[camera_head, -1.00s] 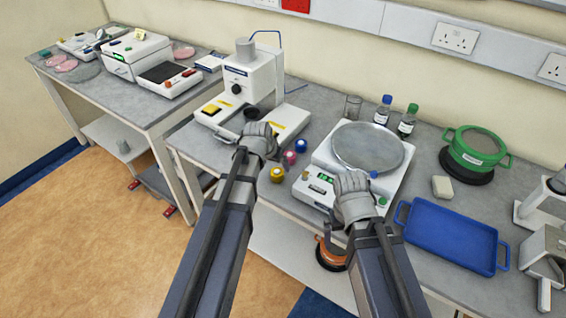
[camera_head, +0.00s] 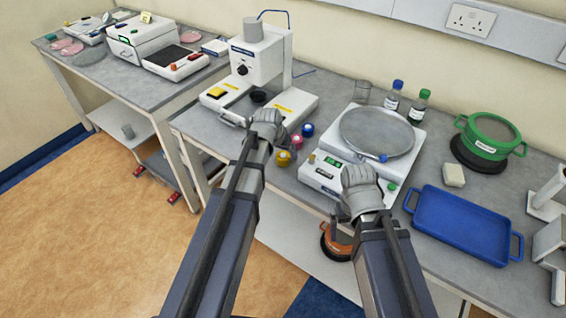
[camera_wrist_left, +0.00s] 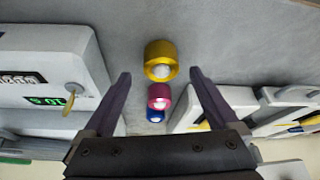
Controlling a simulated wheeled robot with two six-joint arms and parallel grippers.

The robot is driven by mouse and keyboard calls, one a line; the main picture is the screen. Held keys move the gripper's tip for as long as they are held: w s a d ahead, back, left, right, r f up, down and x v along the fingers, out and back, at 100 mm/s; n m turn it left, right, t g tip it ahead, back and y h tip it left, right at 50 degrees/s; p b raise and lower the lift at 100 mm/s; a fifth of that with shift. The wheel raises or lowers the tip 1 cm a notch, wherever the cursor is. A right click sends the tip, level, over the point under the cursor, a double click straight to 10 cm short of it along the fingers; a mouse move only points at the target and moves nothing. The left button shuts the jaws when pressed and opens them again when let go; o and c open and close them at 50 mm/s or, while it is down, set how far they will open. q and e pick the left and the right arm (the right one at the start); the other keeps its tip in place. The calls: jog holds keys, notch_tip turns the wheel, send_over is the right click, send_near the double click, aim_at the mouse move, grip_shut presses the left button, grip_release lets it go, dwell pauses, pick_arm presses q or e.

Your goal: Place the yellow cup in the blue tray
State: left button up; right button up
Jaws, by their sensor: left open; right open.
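The yellow cup (camera_head: 284,158) stands on the bench beside the balance, near the bench's front edge. In the left wrist view the yellow cup (camera_wrist_left: 160,58) lies ahead of the open, empty fingers of my left gripper (camera_wrist_left: 160,85), apart from them. A pink cup (camera_wrist_left: 159,96) and a blue cup (camera_wrist_left: 155,115) stand in line with it. In the head view my left gripper (camera_head: 268,130) is just up and left of the yellow cup. My right gripper (camera_head: 359,185) is over the front of the balance, its fingers hard to see. The blue tray (camera_head: 460,224) lies flat and empty at the right.
The balance (camera_head: 336,174) with its round pan stands between the cups and the tray. A white microscope-like device (camera_head: 262,62) is left of the cups. Bottles (camera_head: 418,102), a green pot (camera_head: 488,136) and a pale block (camera_head: 454,175) stand behind the tray.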

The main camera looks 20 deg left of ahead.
aim_at(284, 157)
pick_arm(q)
jog(key=b+x, duration=0.2)
jog(key=x, duration=0.1)
jog(key=shift+a+f, duration=0.15)
jog(key=shift+f, duration=0.25)
jog(key=shift+r, duration=0.1)
grip_shut()
